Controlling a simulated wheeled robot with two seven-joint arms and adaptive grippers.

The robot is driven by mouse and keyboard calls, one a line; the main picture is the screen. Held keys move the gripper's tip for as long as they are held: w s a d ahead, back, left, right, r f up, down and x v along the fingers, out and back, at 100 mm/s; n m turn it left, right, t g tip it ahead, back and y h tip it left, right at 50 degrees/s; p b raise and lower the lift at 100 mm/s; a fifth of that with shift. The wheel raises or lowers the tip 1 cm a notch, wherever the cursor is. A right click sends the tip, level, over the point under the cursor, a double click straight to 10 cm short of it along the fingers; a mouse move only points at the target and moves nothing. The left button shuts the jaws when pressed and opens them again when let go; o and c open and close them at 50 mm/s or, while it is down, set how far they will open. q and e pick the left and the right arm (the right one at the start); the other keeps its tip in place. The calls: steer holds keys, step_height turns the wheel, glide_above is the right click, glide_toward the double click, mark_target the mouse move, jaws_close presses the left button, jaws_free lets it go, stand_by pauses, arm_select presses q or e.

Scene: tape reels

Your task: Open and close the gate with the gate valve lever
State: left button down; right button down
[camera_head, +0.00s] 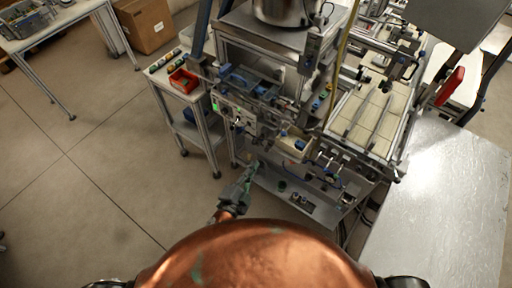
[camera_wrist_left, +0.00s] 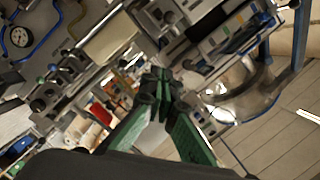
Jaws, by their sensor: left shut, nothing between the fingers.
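My left gripper (camera_head: 254,168) is in front of the machine (camera_head: 275,85), low and near its front side. In the left wrist view its two green fingers (camera_wrist_left: 159,92) meet at the tips, shut and empty. Metal fittings of the machine lie behind the fingertips there. A red handle (camera_head: 450,87) stands at the right side of the machine, well apart from the left gripper. I cannot tell whether it is the gate valve lever, and no other lever is clear. The gate cannot be made out. My right gripper is not in view.
A steel pot (camera_head: 287,10) sits on top of the machine; a rounded steel vessel (camera_wrist_left: 250,98) shows in the left wrist view. A small side table (camera_head: 160,72) holds a red bin (camera_head: 183,80). A bare metal table (camera_head: 437,215) stands at right. Floor at left is clear.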

arm_select(q)
steer(key=w+d+f, duration=0.1)
steer(key=w+f, duration=0.2)
steer(key=w, duration=0.8)
steer(key=shift+d+f+p, duration=0.2)
steer(key=shift+f+p, duration=0.15)
steer(key=shift+f, duration=0.05)
